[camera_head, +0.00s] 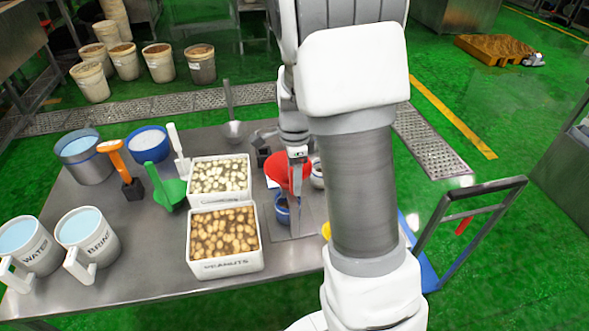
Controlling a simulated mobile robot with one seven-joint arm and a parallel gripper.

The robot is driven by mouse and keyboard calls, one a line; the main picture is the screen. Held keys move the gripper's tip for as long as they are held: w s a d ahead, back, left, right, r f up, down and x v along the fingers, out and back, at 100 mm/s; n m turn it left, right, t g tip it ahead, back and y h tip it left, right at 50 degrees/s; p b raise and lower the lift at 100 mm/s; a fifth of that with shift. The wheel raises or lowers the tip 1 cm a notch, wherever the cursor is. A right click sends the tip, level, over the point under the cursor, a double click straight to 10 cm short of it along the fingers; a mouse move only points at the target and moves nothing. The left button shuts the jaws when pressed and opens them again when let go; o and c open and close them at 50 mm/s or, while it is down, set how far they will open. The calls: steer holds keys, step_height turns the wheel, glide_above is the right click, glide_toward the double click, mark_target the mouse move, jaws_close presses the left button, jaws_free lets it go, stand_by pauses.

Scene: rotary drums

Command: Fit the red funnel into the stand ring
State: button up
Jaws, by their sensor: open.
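The red funnel (280,172) is right of the white bins, over the metal table. Its wide mouth faces up, and part of it is hidden by my arm and gripper. My gripper (297,170) is open at the funnel, its fingers overlapping the funnel in this view; I cannot tell whether they touch it. A small blue container (283,210) sits below the funnel on a flat grey base plate (300,226). The stand ring cannot be made out; whether the funnel sits in it cannot be told.
A peanut bin (228,265) and a second filled bin (221,201) stand left of the funnel. A ladle (234,128) stands behind. My arm covers the table's right.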

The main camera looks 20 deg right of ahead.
step_height(320, 180, up, 18)
steer(key=shift+f, duration=0.25)
stand_by(0.6)
steer(key=s+a+r+n+t, duration=0.1)
steer(key=s+a+n, duration=0.3)
steer(key=s+n, duration=0.5)
steer(key=s+a+r+n+t, duration=0.1)
steer(key=s+a+n+t, duration=0.3)
steer(key=s+n, duration=0.5)
steer(key=shift+s+a+r+n+t, duration=0.2)
steer(key=shift+s+a+n+t, duration=0.2)
steer(key=shift+n, duration=0.7)
steer(key=shift+a, duration=0.15)
